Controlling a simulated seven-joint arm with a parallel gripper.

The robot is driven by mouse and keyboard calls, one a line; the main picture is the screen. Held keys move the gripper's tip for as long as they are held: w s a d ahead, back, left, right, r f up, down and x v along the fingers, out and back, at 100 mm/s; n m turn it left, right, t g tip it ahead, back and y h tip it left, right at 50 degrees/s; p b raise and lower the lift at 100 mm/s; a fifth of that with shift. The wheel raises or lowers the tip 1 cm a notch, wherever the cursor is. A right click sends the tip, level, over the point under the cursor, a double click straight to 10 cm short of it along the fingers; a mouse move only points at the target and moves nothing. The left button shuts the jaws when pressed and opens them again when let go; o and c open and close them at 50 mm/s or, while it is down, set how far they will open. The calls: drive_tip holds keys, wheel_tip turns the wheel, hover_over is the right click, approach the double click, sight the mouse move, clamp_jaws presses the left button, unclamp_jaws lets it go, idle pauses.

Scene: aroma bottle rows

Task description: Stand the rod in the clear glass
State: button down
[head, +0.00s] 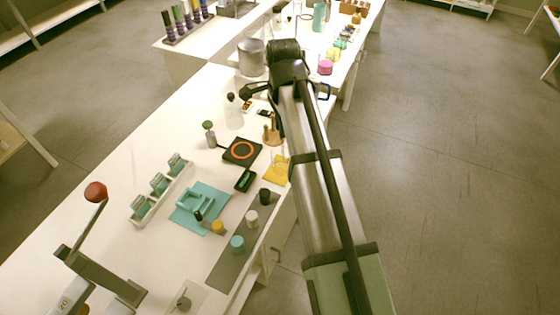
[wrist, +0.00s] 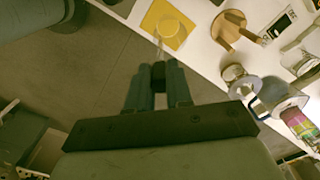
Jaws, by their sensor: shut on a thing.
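The clear glass (wrist: 172,26) stands on a yellow mat (wrist: 154,38) near the table edge. It also shows faintly in the head view (head: 278,156). My gripper (wrist: 159,70) is shut on the thin, pale rod (wrist: 160,47), which projects from between the fingertips toward the glass. In the wrist view the rod's visible end lies just below the glass's image. Its height relative to the rim cannot be told. In the head view I cannot make out the fingers or the rod; my arm covers that area.
A wooden stand (wrist: 228,28) is to the right of the mat in the wrist view. A blue-handled vessel (wrist: 266,92) is farther right. In the head view, a black plate with an orange ring (head: 243,151) and a small dark tray (head: 245,180) are left of the yellow mat.

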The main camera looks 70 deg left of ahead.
sight(283, 140)
drive_tip(key=shift+f, duration=2.9)
drive_tip(key=c, duration=0.9)
unclamp_jaws()
drive_tip(key=shift+c, duration=0.2)
wheel_tip(283, 140, up, 14)
drive_tip(key=shift+f, duration=0.1)
